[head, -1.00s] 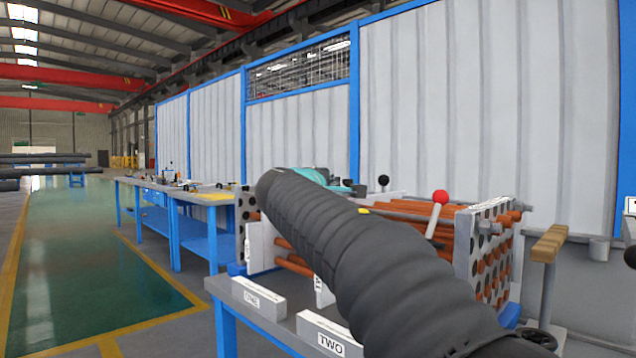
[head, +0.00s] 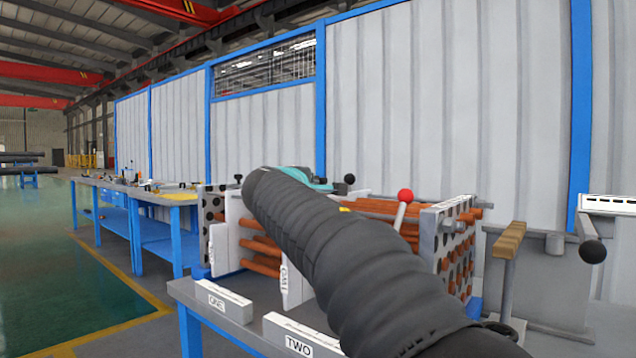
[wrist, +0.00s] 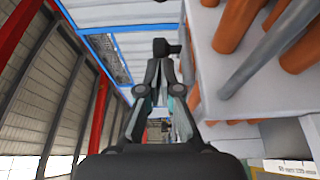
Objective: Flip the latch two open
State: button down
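The TWO label block (head: 300,340) lies on the front of the bench, to the right of the ONE label block (head: 222,300). A red-knobbed lever (head: 403,200) stands upright behind my arm, at the right part of the tube-bundle assembly. A black-knobbed lever (head: 349,180) stands farther back. I cannot tell which part is latch two. A small black piece shows around the tips; contact is unclear.
Orange tubes (head: 262,255) run between white perforated plates (head: 436,250). In the wrist view orange tubes and a grey bar (wrist: 258,62) are close on the right. A wooden-topped handle (head: 508,240) stands at the right. Green floor (head: 60,270) is clear at left.

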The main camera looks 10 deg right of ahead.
jog(key=shift+a, duration=0.25)
jog(key=w+a+b+v, duration=0.1)
jog(key=a+b+v, duration=0.1)
jog(key=v, duration=1)
jog(key=shift+s+a, duration=0.15)
jog(key=shift+s, duration=0.1)
